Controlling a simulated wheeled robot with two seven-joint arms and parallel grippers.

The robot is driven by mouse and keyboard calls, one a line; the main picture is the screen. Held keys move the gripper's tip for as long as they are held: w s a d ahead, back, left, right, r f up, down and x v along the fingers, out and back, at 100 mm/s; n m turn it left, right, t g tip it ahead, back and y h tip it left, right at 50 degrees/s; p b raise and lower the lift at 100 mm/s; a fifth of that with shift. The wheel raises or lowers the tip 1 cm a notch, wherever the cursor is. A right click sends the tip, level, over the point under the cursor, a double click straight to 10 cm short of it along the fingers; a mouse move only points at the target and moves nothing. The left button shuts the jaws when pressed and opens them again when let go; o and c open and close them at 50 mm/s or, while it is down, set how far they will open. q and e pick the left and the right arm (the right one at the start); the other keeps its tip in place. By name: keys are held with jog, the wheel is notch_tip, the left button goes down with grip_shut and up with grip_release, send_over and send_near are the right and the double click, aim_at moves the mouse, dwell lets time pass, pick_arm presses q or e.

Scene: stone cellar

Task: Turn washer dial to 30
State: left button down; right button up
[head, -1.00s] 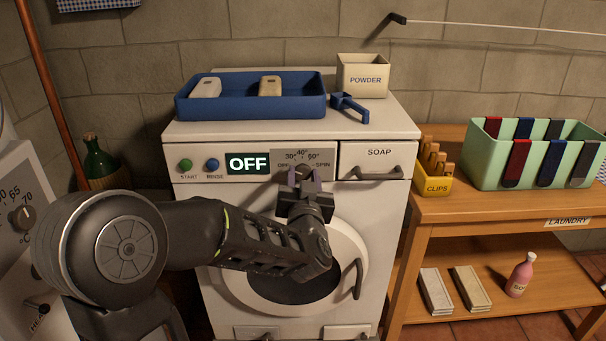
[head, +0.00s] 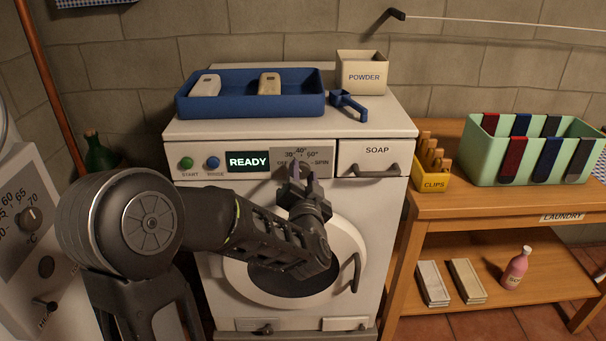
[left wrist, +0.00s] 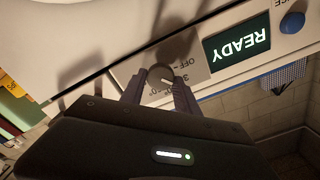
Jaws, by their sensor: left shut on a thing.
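The white washer (head: 262,129) stands ahead of me, its display (head: 248,162) lit with READY. The grey dial panel (head: 318,156) shows marks for OFF, 30, 40, 60 and SPIN. My left gripper (head: 297,172) is in front of the panel, shut on the dial. In the left wrist view the round dial (left wrist: 162,78) sits between the two fingertips, with a light pointer line on it. The fingers partly hide the dial and the marks by it, so I cannot tell its exact setting. My right gripper is not in view.
Green and blue buttons (head: 213,163) are left of the display. The soap drawer (head: 377,152) is right of the panel. A blue tray (head: 250,107), powder box (head: 362,73) and scoop (head: 348,105) are on top. A wooden table (head: 480,204) stands at the right.

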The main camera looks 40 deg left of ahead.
pick_arm(q)
jog(key=c, duration=0.9)
grip_release()
jog(key=b+v, duration=0.4)
jog(key=v, duration=0.3)
jog(key=shift+s+d, duration=0.3)
